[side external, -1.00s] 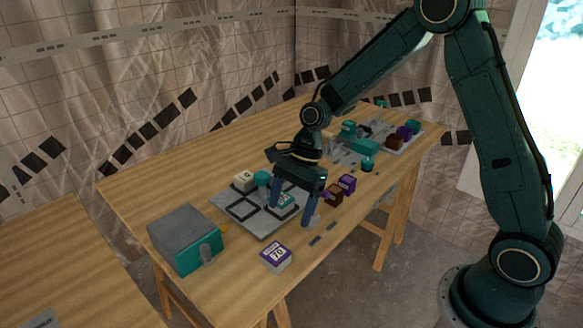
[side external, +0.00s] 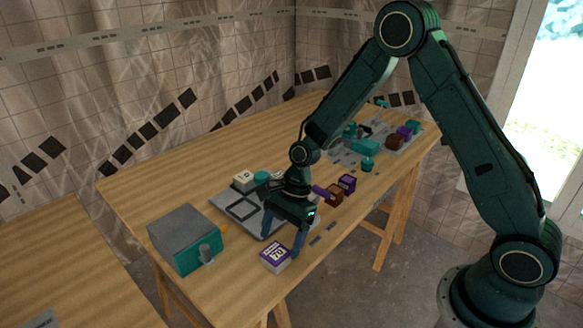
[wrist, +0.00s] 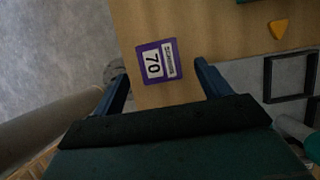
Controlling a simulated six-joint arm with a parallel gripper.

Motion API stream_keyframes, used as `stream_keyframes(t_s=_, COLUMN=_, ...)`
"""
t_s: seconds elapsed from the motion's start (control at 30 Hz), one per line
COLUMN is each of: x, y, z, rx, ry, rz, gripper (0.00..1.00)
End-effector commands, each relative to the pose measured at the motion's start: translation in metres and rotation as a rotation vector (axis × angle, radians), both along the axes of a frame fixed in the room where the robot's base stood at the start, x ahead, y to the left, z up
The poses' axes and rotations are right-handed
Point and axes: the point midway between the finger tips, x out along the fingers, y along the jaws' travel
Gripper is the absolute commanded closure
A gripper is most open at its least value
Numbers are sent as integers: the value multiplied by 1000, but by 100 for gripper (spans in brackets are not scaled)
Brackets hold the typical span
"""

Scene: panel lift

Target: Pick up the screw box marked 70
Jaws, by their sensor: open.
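The screw box marked 70 (side external: 276,257) is a small purple and white box lying on the wooden table near its front edge. In the wrist view the screw box (wrist: 158,61) shows its label with 70 and sits ahead of the fingers, between their lines. My gripper (side external: 284,246) is open and empty. It hangs just behind and above the box in the side view, with the fingers pointing down. In the wrist view my gripper's fingers (wrist: 163,80) are spread wide on both sides, with nothing between them.
A grey panel tray (side external: 226,208) with black square frames lies behind my gripper. A grey and teal machine box (side external: 185,240) stands to the left. A brown block (side external: 334,195) and a purple block (side external: 347,183) sit to the right. Bare table lies around the screw box.

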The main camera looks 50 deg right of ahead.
Motion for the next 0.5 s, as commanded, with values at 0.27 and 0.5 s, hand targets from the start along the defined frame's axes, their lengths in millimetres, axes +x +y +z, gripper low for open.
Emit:
stream_keyframes(t_s=0.27, x=-1, y=13, z=-27, rx=-1, ry=3, rz=1, gripper=24)
stream_keyframes(t_s=0.5, x=-1, y=15, z=-32, rx=0, ry=1, rz=0, gripper=24)
